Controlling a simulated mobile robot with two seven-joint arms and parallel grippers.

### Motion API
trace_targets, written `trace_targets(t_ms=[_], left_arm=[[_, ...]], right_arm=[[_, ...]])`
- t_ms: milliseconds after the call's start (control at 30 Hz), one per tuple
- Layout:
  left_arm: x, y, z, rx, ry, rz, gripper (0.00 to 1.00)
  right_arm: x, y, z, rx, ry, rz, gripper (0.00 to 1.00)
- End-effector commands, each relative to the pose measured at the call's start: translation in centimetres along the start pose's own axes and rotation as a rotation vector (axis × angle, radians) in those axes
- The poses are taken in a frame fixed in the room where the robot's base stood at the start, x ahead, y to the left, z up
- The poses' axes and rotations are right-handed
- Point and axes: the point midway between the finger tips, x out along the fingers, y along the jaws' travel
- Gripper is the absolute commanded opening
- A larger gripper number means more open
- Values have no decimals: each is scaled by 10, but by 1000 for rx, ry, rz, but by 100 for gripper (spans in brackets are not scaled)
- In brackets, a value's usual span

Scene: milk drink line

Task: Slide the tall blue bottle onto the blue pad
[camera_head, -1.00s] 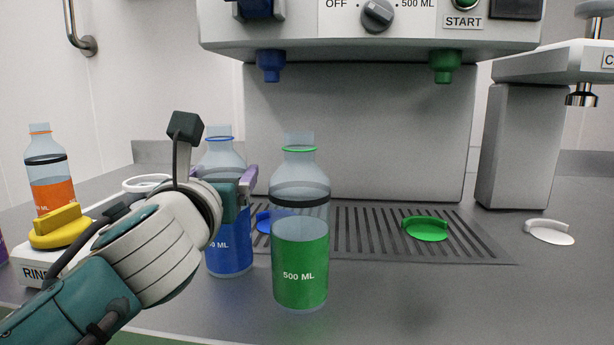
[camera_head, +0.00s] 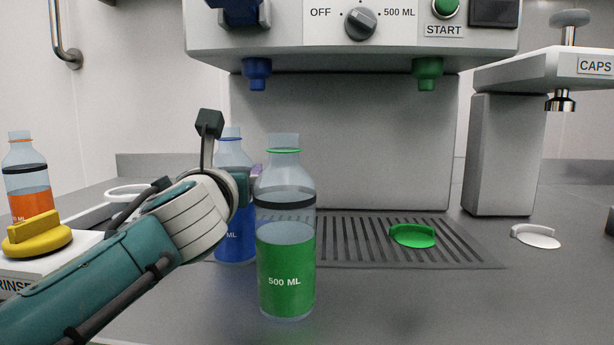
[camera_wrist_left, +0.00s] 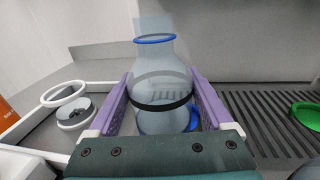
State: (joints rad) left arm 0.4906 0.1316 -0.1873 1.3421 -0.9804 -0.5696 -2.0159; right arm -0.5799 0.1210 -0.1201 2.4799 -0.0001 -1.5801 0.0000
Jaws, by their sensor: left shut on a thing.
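The tall blue bottle (camera_head: 235,237), clear with a blue neck ring, stands upright, partly behind the green bottle in the head view. My left gripper (camera_head: 246,183) is shut on it. In the left wrist view the bottle (camera_wrist_left: 160,62) sits between the two purple fingers of the gripper (camera_wrist_left: 162,90). The blue pad (camera_wrist_left: 194,120) shows there just right of the bottle, partly covered by it and a finger. In the head view the pad is hidden behind the bottles. My right gripper is not in view.
The green bottle (camera_head: 285,270) stands close in front of the blue one. The slotted drip grate (camera_head: 355,250) lies behind, with the green pad (camera_head: 412,236). A blue nozzle (camera_head: 257,74) hangs above. The rinse station's yellow part (camera_head: 36,233) and an orange bottle (camera_head: 28,185) are left.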

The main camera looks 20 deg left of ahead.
Motion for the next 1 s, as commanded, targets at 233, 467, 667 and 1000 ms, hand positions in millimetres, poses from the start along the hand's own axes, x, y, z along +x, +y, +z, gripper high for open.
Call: trace_targets(t_ms=[233,467,667,1000], left_arm=[[3,-1,-1,0,-1,0,31],[28,-12,-4,0,-3,0,31],[44,-19,-1,-1,-1,-2,31],[34,-14,1,1,1,0,31]], right_arm=[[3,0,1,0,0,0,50],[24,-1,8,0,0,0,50],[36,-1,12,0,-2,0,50],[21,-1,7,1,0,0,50]])
